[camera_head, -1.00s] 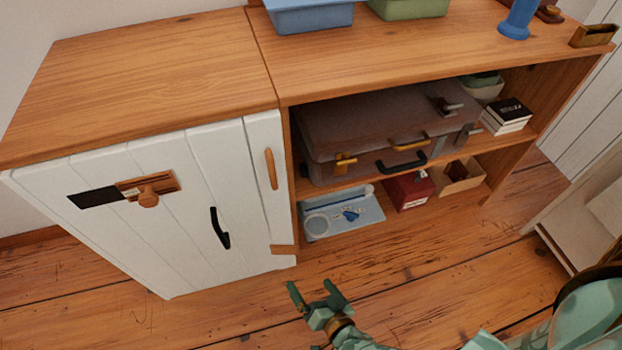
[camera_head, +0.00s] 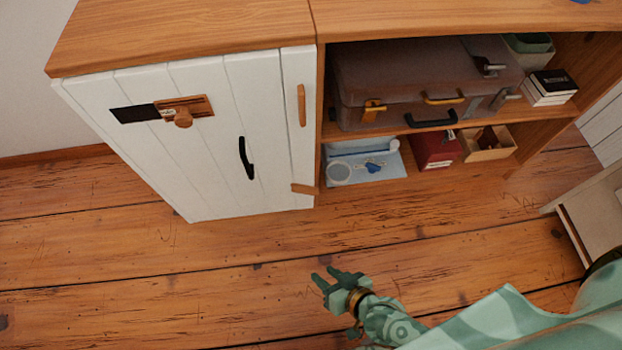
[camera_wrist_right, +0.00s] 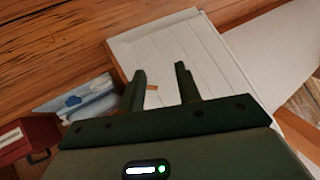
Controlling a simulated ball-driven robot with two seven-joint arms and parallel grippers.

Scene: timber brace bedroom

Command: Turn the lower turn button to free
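The lower turn button (camera_head: 305,189) is a small orange-brown wooden bar lying level at the bottom right of the white plank door (camera_head: 210,150). The upper turn button (camera_head: 301,105) is a similar bar standing upright higher on the same edge strip. My right gripper (camera_head: 326,276) is over the floor, below the lower turn button in the picture and apart from the cabinet. Its two fingers are spread and empty. In the right wrist view the open fingers (camera_wrist_right: 161,85) point towards the white door, with a small orange bar showing between them. My left gripper is not in view.
The plank floor before the cabinet is clear.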

